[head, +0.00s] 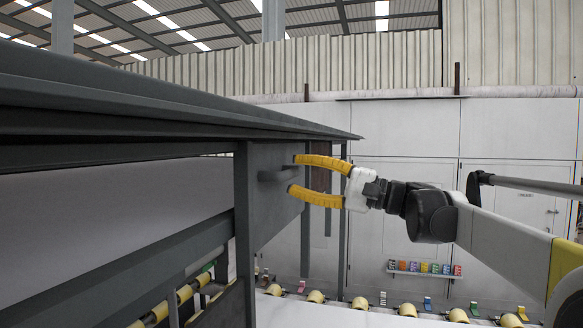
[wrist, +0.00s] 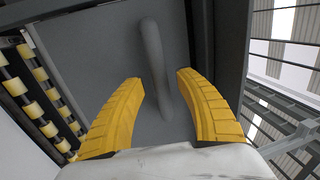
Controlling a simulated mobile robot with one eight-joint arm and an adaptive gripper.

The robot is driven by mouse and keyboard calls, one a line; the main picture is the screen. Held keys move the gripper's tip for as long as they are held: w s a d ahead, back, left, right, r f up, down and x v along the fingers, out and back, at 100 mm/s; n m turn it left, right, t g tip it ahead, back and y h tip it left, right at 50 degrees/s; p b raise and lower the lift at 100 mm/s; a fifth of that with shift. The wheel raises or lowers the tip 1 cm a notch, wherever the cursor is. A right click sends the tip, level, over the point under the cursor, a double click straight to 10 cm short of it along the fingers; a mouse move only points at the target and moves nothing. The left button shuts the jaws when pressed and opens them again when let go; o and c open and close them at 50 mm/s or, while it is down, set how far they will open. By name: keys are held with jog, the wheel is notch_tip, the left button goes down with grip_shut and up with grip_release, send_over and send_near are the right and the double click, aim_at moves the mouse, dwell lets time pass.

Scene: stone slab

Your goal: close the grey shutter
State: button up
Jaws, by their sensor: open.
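The grey shutter (head: 258,215) is a flat grey panel at the end of a dark frame, left of centre in the head view. It fills the middle of the wrist view (wrist: 95,55). A grey bar handle (head: 274,175) stands out from it. In the wrist view the handle (wrist: 154,60) runs lengthwise between my fingers. My gripper (head: 294,174) has two curved yellow fingers, spread apart, with tips near the handle, one on each side. In the wrist view my gripper (wrist: 158,82) is open. I cannot tell whether a finger touches the handle.
A large dark beam structure (head: 150,110) fills the left. Yellow conveyor rollers (head: 315,297) run below, also at the left of the wrist view (wrist: 30,110). White wall panels (head: 400,130) and a shelf of coloured items (head: 424,268) stand behind. Open space lies right of the shutter.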

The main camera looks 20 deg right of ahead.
jog(key=shift+x, duration=0.75)
grip_shut()
notch_tip(320, 180, down, 24)
jog(key=b, duration=1.4)
jog(key=shift+s+f+b, duration=0.15)
jog(key=shift+f+b, duration=0.1)
jog(key=shift+b, duration=0.15)
jog(key=shift+f, duration=0.1)
grip_release()
jog(key=shift+a, duration=0.1)
